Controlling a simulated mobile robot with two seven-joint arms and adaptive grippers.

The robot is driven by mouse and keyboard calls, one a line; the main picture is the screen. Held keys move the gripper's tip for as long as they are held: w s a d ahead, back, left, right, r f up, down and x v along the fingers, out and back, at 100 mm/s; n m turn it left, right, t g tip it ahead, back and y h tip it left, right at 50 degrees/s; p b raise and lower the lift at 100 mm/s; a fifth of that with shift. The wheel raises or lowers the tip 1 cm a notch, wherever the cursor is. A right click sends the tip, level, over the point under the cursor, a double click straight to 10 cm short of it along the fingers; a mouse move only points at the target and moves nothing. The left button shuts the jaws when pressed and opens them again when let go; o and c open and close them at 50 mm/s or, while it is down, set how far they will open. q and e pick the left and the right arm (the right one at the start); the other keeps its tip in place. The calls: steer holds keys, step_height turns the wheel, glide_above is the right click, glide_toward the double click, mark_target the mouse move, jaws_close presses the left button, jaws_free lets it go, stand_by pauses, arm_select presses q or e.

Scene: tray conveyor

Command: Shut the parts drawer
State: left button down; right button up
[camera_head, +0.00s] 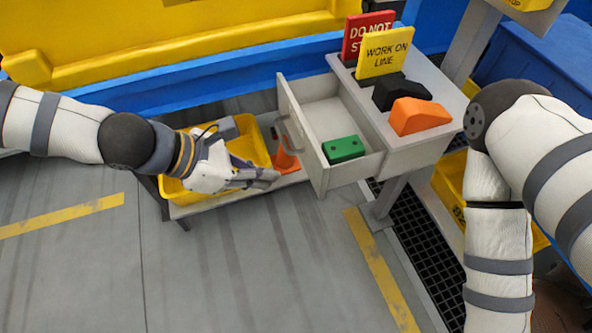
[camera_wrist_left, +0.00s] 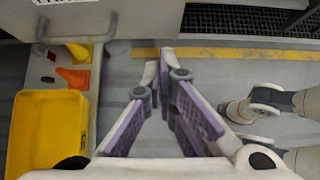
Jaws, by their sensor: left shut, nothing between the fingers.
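The parts drawer (camera_head: 305,150) is pulled out of the grey cabinet (camera_head: 425,148) toward the left, with a green block (camera_head: 343,149) inside it. Its grey handle (camera_head: 291,146) is on the front panel and also shows in the left wrist view (camera_wrist_left: 80,37) at the upper left. My left gripper (camera_head: 273,176) is shut and empty, left of and close to the drawer front, apparently apart from it. In the left wrist view its fingers (camera_wrist_left: 163,68) come together, with the handle off to their left.
A yellow bin (camera_head: 257,136) and an orange cone (camera_head: 285,158) stand on a low shelf beside my left gripper. An orange block (camera_head: 419,116), a black block (camera_head: 399,91) and two signs (camera_head: 385,52) are on the cabinet top. Floor in front is clear.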

arm_select(q)
steer(key=shift+w+d+f, duration=0.3)
steer(key=shift+d+f, duration=0.1)
steer(key=shift+d, duration=0.65)
steer(key=shift+w+d+f, duration=0.35)
steer(key=shift+d+f, duration=0.05)
steer(key=shift+d, duration=0.6)
steer(key=shift+w+d+f, duration=0.3)
steer(key=shift+d+f, duration=0.1)
steer(key=shift+d, duration=0.65)
arm_select(e)
steer(key=shift+s+f, duration=0.5)
steer(key=shift+f, duration=0.05)
